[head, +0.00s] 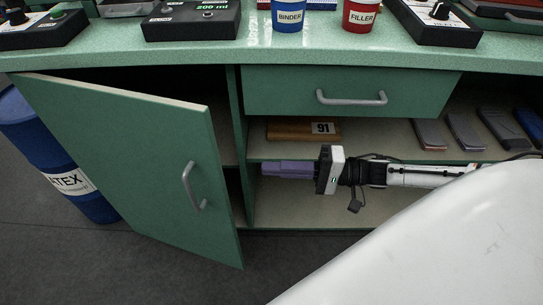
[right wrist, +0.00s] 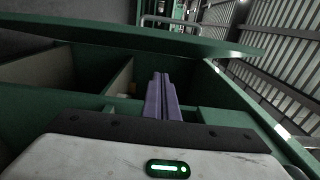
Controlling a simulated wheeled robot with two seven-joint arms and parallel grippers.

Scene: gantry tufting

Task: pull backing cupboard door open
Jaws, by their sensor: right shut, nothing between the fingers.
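The green cupboard door (head: 125,150) stands ajar at the left in the head view, swung out from the counter front. Its metal handle (head: 193,186) is near its free edge. A dark gap shows between the door and the cupboard's divider. My right gripper (head: 268,168) is to the right of the door, in front of the open shelves, pointing left. Its purple fingers are shut and empty, apart from the handle. They also show in the right wrist view (right wrist: 162,98), pointing toward a green panel. My left gripper is not in view.
A closed green drawer (head: 290,92) with a bar handle is above my right gripper. A wooden block marked 91 (head: 300,129) lies on the shelf. A blue LATEX drum (head: 50,155) stands behind the door's left side. The floor below the door looks clear.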

